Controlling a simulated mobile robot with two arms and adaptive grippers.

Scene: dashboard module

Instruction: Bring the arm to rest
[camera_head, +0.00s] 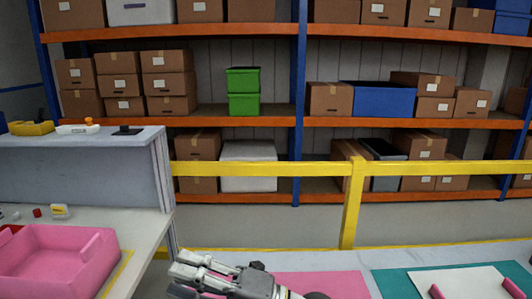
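My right gripper (178,274) shows at the bottom of the head view, left of the middle. Its grey and white fingers point to the left and stand apart, with nothing seen between them. The black wrist part behind it runs off the bottom edge. The gripper is in front of a pink mat (325,284) and right of the grey workbench (147,232). My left gripper is not in view.
A pink bin (58,262) stands on the workbench at the left. A yellow rail (352,205) crosses behind. A teal mat (392,284) with a white sheet (470,282) lies at the lower right. Shelves (225,122) with boxes fill the back.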

